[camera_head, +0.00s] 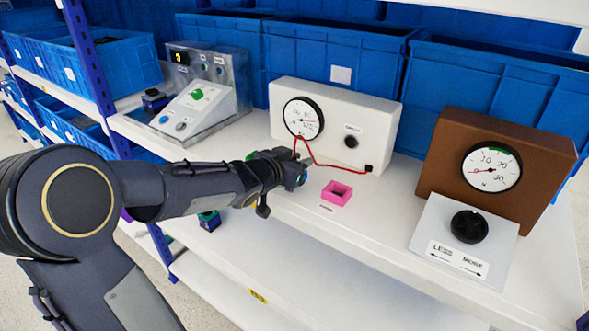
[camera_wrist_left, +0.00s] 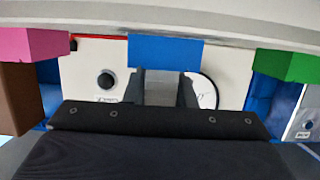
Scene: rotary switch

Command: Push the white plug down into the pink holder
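The pink holder (camera_head: 345,197) is a small open square box with a dark inside, on the white shelf in front of the white gauge box. It also shows at the top left of the left wrist view (camera_wrist_left: 28,44). I cannot make out the white plug in either view. My left gripper (camera_head: 292,172) is above the shelf, to the left of the pink holder and apart from it. My right gripper is not in view.
A blue block (camera_wrist_left: 165,53) and a green block (camera_wrist_left: 288,65) show near my left gripper. A red cable (camera_head: 320,161) hangs off the white gauge box (camera_head: 375,118). A brown gauge box (camera_head: 535,160) and black knob panel (camera_head: 428,232) stand right. Shelf right of the holder is clear.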

